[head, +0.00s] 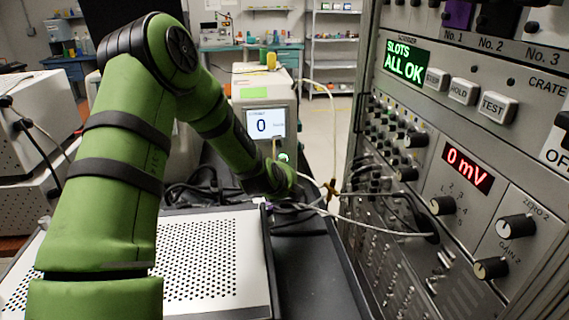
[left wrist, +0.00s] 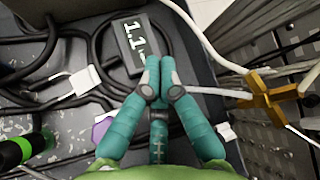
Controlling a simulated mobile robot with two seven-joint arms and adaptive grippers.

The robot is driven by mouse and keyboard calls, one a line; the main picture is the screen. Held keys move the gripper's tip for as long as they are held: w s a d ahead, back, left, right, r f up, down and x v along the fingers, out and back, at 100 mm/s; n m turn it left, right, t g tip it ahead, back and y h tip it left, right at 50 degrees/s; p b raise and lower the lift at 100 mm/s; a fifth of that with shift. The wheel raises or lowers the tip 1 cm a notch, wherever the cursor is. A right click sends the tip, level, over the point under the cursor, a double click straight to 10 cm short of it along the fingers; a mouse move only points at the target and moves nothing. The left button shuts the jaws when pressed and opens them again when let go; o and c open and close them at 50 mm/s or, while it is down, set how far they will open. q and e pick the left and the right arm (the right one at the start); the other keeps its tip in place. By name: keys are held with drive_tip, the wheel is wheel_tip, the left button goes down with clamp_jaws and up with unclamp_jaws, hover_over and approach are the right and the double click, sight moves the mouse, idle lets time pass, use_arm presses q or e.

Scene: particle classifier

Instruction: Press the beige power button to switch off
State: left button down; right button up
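A beige box-shaped instrument (head: 290,97) stands at the centre in the head view, with a lit display reading 0. A small green-lit round control (head: 284,157) sits below the display on its front. I cannot tell whether this is the beige power button; my left arm covers part of the lower front. My green left arm reaches in front of the instrument, its end low and beside it. In the left wrist view my left gripper (left wrist: 160,72) has its teal fingers together at the tips, with nothing seen between them. My right gripper is not in view.
A metal rack (head: 470,130) with knobs, square buttons and an ALL OK display fills the right. Cables and an orange-brown cross-shaped piece (left wrist: 270,97) lie near the fingers. A small black readout (left wrist: 132,48) lies beyond them. A perforated white box (head: 210,255) stands at front left.

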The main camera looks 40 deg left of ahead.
sight(283, 160)
use_arm(q)
drive_tip(key=shift+w+a, duration=0.25)
drive_tip(key=shift+a, duration=0.05)
drive_tip(key=w+a, duration=0.3)
drive_tip(key=a, duration=0.1)
drive_tip(key=shift+w+a+f+b, duration=0.1)
drive_tip(key=shift+w+a+b, duration=0.15)
drive_tip(key=shift+w+b, duration=0.1)
drive_tip(key=shift+w+a, duration=0.25)
drive_tip(key=shift+a, duration=0.05)
drive_tip(key=shift+w+a+b, duration=0.45)
drive_tip(key=shift+a+b, duration=0.1)
drive_tip(key=shift+a, duration=0.05)
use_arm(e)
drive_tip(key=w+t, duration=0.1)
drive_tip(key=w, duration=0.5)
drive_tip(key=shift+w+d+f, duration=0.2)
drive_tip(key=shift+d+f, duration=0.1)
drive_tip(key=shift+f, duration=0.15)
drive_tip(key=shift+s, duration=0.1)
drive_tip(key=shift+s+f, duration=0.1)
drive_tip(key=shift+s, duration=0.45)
